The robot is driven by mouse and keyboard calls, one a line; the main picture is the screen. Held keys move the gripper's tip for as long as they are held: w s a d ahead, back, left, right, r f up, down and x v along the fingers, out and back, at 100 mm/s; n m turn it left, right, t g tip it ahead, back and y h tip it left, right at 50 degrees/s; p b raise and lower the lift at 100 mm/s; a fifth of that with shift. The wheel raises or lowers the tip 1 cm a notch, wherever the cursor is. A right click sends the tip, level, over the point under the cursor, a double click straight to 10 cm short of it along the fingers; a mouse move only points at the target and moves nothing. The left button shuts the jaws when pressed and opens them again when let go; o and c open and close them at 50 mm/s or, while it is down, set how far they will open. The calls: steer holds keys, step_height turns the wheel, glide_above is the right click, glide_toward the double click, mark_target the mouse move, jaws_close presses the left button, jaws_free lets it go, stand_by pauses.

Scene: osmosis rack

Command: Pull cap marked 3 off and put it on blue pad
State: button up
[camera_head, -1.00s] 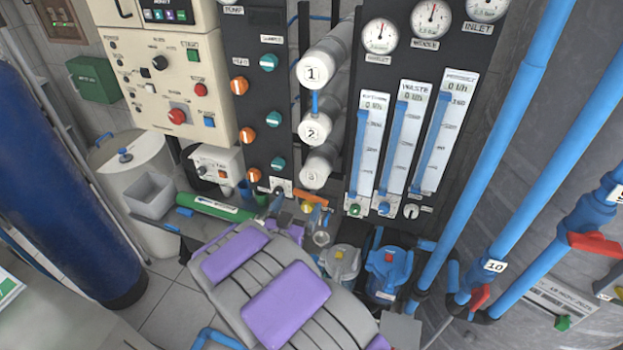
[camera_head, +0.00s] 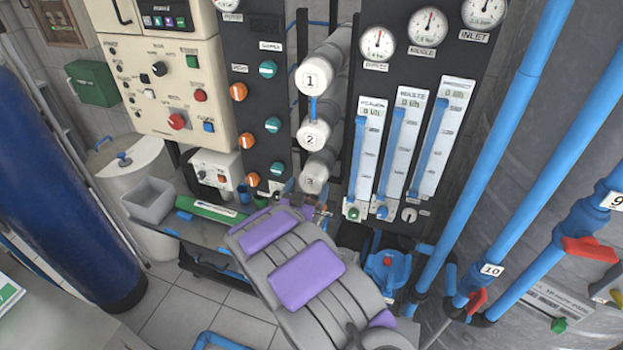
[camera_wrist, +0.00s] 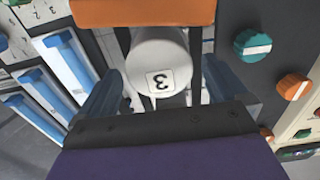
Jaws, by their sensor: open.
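The white cap marked 3 (camera_head: 314,178) is the lowest of the stacked white cylinders in the head view, below caps 1 (camera_head: 311,78) and 2 (camera_head: 311,137). In the wrist view the cap marked 3 (camera_wrist: 159,66) appears upside down, close in front. My gripper (camera_wrist: 150,95) is open, with one dark finger to each side of the cap. I see gaps beside the cap and cannot tell any contact. In the head view my grey and purple arm hides much of the gripper.
The flow meter panel (camera_head: 403,150) stands right of the cylinders, and the dark knob panel (camera_head: 255,110) stands left. A grey bin (camera_head: 149,200) and a green cylinder (camera_head: 207,208) lie on the bench at left. Blue pipes (camera_head: 487,150) run along the right.

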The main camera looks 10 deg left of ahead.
mark_target(309, 185)
steer(key=shift+w+d+p, duration=0.2)
steer(key=shift+w+p, duration=0.1)
steer(key=shift+w, duration=0.75)
steer(key=shift+w+d+p, duration=0.15)
steer(key=shift+w+p, duration=0.1)
steer(key=shift+w, duration=0.75)
steer(key=c, duration=1.3)
steer(key=shift+s+a, duration=0.1)
steer(key=shift+a, duration=0.05)
steer(key=shift+s+a, duration=0.2)
steer(key=shift+s, duration=1.95)
